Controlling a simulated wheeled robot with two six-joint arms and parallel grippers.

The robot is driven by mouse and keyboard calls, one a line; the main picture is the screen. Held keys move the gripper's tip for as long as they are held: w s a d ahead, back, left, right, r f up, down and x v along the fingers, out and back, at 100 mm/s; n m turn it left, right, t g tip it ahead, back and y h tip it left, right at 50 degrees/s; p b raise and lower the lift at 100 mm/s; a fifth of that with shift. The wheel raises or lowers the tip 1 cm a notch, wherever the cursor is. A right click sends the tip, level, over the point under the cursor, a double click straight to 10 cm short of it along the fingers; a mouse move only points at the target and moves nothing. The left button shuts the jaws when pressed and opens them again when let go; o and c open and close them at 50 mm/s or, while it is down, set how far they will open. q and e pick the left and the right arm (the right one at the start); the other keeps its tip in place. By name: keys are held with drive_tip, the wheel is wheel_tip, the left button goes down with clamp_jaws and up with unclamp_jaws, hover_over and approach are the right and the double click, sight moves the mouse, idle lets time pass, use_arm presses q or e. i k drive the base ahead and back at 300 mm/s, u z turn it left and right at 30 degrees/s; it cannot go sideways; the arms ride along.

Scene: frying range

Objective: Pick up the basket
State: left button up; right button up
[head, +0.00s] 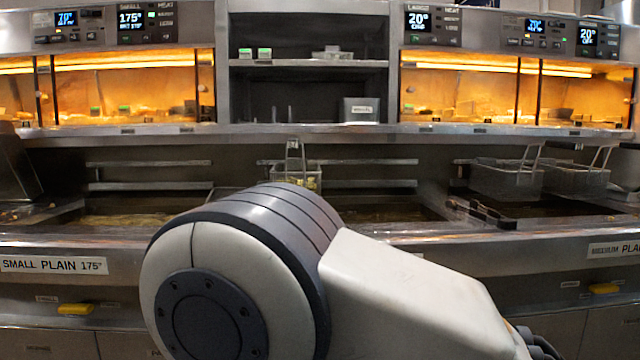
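A small wire basket (312,178) with an upright handle stands at the back of the middle fryer. Some yellow food shows in it, and its lower part is hidden by my arm. Two more wire baskets, one (505,181) and another (580,178) to its right, sit at the back of the right fryer, with handles tilted up. A large pale and grey joint of my arm fills the lower middle of the view. Neither of my grippers can be seen, so I cannot tell whether either touches a basket.
Fryer vats with oil run across the counter; the left vat (130,218) shows no basket. A dark, narrow object (482,212) lies by the right vat, too unclear to name. A steel shelf (330,132) with lit warming cabinets runs above the vats.

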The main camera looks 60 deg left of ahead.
sight(297, 171)
drive_tip(key=u, duration=0.2)
drive_tip(key=i, duration=0.7)
drive_tip(key=u, duration=1.1)
drive_tip(key=i, duration=0.6)
drive_tip(key=u, duration=0.75)
